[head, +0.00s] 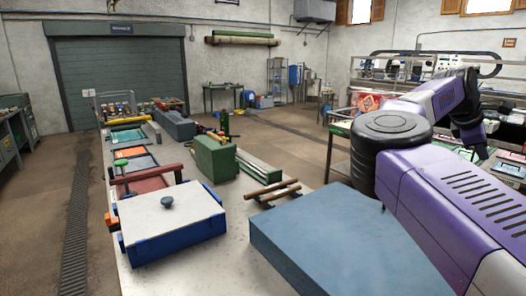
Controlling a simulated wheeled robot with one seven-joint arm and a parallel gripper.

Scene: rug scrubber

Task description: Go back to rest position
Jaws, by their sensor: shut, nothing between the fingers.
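My purple and black arm reaches in from the lower right and bends at a big black joint. Its far, dark end hangs down at the right, and my gripper (482,152) is small and dark there. It appears shut and empty, but its fingers are hard to make out. It is well to the right of the long workbench (225,272), over the area with the tables at the right, and seems to touch nothing.
On the workbench are a blue-sided box with a white lid (170,222), a green case (215,158), wooden rods (272,190) and a large blue block (345,240) beneath my arm. A machine (400,65) stands at the back right. The floor left of the bench is open.

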